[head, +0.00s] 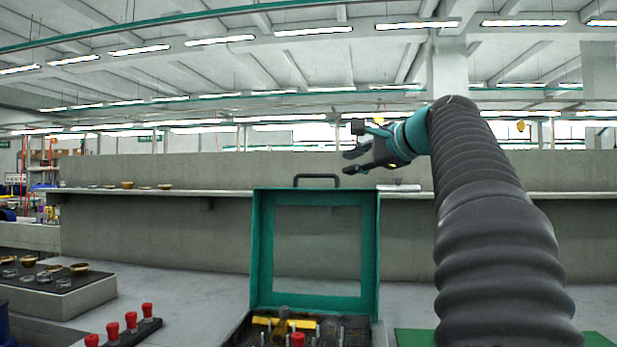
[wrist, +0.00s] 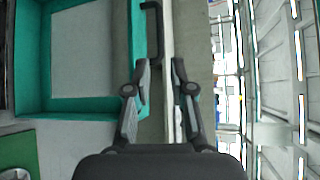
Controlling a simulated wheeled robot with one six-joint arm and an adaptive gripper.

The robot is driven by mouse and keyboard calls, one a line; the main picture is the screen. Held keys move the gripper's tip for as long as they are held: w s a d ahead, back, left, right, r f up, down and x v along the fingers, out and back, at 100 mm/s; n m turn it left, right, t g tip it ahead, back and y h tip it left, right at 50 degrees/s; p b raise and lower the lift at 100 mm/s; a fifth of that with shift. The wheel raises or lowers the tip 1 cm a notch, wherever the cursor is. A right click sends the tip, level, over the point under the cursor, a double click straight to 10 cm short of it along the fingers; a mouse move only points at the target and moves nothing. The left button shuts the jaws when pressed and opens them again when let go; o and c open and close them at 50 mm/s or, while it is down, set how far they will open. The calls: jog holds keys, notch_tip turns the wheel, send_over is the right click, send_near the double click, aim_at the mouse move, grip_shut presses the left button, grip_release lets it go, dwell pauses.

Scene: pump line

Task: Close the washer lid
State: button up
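The washer lid (head: 260,250) is a teal frame with a grey panel and stands upright, open, at the back of the washer. A dark handle (head: 317,177) sits on its top edge. The washer body (head: 345,331) below holds a yellow part and several small pins. My gripper (head: 350,170) is open, above and to the right of the handle in the head view. In the wrist view the lid (wrist: 88,105) fills the left side, and the handle (wrist: 154,35) lies beyond the fingertips of my gripper (wrist: 158,75). Nothing shows between the fingers.
Several red-topped parts (head: 131,320) stand on a dark rack at the front left. A block with brass and glass parts (head: 70,283) is further left. A concrete wall with a long ledge (head: 220,193) runs behind the lid. A green mat (head: 415,338) lies to the right.

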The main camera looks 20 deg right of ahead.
aim_at(321, 176)
jog(key=p+x, duration=0.1)
jog(key=x, duration=1.1)
jog(key=shift+w+f, duration=0.2)
jog(key=shift+w, duration=0.15)
grip_shut()
